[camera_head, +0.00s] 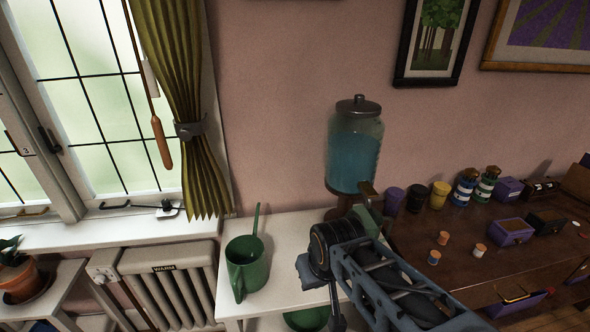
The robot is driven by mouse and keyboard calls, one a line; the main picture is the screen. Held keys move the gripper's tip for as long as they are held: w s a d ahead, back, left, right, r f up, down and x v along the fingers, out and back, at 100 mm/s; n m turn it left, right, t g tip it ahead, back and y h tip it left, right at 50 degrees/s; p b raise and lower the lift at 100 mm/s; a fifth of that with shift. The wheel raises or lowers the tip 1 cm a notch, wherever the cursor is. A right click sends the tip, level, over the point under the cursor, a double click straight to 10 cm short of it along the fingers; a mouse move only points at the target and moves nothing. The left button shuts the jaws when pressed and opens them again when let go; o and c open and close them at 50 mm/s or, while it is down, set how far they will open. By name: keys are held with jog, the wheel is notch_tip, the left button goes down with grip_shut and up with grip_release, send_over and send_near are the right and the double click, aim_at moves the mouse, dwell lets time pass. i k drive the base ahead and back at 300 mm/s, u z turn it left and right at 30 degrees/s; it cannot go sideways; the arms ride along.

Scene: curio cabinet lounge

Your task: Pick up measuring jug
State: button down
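A green vessel (247,266) stands upright on the white side table, below and right of the window. It has a loop at its near side and a thin part rising at the back. It is the most jug-like thing in view, but I see no measuring marks on it. My arm reaches in from the lower right, and its end parts (318,262) are to the right of the green vessel, apart from it in the picture. I cannot make out the fingers, which seem hidden or turned away. Nothing held can be seen.
The white table (283,243) has bare room right of the vessel. A glass dispenser (355,150) with blue liquid and a tap stands behind my arm. A green bowl (306,318) sits lower down. Several jars and boxes fill the dark table (415,248). A radiator (170,285) is at left.

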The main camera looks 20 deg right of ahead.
aim_at(371, 219)
jog(key=u, duration=1.6)
jog(key=k, duration=0.55)
jog(key=z, duration=1.5)
jog(key=i, duration=0.5)
jog(key=z, duration=0.1)
